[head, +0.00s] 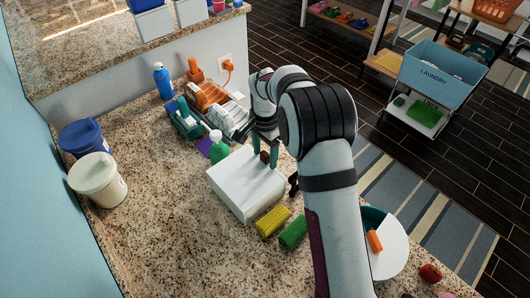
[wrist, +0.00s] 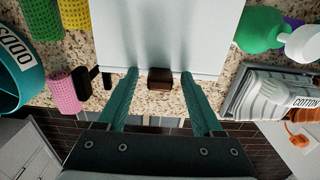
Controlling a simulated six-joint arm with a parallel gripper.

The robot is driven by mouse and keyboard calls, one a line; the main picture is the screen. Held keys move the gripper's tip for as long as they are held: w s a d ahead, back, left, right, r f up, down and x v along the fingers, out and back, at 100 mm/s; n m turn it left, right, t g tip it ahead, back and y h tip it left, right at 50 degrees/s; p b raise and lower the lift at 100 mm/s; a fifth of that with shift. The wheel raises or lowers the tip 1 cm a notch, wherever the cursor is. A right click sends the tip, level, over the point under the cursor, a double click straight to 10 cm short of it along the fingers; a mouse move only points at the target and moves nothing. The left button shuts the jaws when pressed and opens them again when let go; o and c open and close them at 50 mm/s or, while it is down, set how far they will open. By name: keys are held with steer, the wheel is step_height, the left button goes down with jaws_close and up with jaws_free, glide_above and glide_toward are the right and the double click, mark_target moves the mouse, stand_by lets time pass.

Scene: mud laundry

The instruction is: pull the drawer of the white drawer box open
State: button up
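The white drawer box (head: 245,185) stands on the speckled counter, and its top fills the upper middle of the wrist view (wrist: 170,30). A small brown handle (wrist: 160,80) sticks out from its front edge; it also shows in the head view (head: 265,156). No gap shows at the drawer, though its front face is mostly hidden. My gripper (head: 262,148) is at the box's front edge. In the wrist view its two teal fingers (wrist: 160,74) are apart, one on each side of the handle, with space between each finger and the handle.
A green bottle (head: 218,147) and a cotton tray (wrist: 268,95) stand beside the box. The counter's left middle is clear.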

jaws_close()
stand_by(1.3)
